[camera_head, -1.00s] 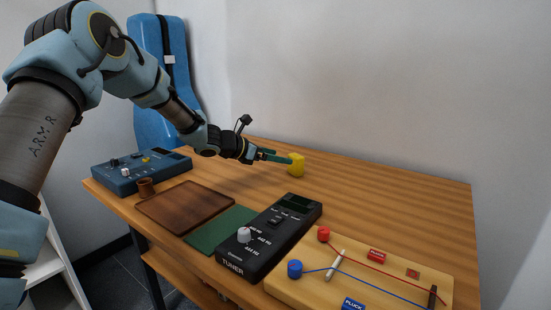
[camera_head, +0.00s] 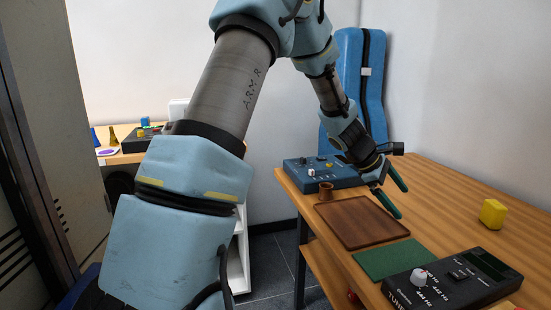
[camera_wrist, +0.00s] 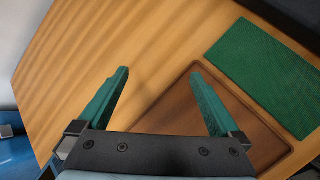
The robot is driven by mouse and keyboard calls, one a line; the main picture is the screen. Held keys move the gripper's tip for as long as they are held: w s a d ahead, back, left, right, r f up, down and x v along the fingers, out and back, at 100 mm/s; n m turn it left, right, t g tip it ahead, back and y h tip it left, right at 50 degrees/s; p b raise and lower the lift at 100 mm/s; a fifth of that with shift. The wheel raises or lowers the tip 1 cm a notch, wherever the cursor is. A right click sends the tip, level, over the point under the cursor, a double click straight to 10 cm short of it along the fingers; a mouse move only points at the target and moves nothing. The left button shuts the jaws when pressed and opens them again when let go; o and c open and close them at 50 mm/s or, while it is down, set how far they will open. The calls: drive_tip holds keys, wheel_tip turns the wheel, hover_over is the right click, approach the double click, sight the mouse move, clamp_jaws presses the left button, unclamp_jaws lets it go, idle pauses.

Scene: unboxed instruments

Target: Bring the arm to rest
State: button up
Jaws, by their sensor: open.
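My gripper (camera_head: 393,196) is open and empty, with its two green fingers spread apart. In the head view it hangs above the table near the brown tray (camera_head: 343,229) and the blue box with knobs (camera_head: 322,171). In the wrist view my gripper (camera_wrist: 160,95) points down at the table, and one finger overlaps the edge of the brown tray (camera_wrist: 184,85). My arm is bent, rising at the middle of the head view and reaching down to the right.
A green mat (camera_head: 381,259), a black tuner (camera_head: 455,285), a small brown cup (camera_head: 326,191) and a yellow block (camera_head: 493,213) sit on the wooden table (camera_head: 440,195). A blue instrument case (camera_head: 343,95) stands behind. Another table (camera_head: 124,157) is at the far left.

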drive_tip(key=a+m+y, duration=0.1)
drive_tip(key=a, duration=0.3)
drive_tip(key=a+r+m+y+p, duration=0.1)
drive_tip(key=a, duration=0.4)
drive_tip(key=a+m+t, duration=0.1)
drive_tip(key=a, duration=0.3)
drive_tip(key=shift+s+a+r+y+p, duration=0.15)
drive_tip(key=shift+s+r+y+p, duration=0.15)
drive_tip(key=shift+r+y, duration=0.1)
drive_tip(key=s+a+r+m+y+p, duration=0.1)
drive_tip(key=s+a+m, duration=0.1)
drive_tip(key=a, duration=0.6)
drive_tip(key=s+a+r+m+t+y+p, duration=0.1)
drive_tip(key=s+a+m+y, duration=0.1)
drive_tip(key=a, duration=0.7)
drive_tip(key=s+a+r+m+y+p, duration=0.1)
drive_tip(key=s+a+m, duration=0.3)
drive_tip(key=a, duration=0.5)
drive_tip(key=shift+s+a+r+y+p, duration=0.25)
drive_tip(key=shift+s+r+y+p, duration=0.1)
drive_tip(key=shift+s+y, duration=0.45)
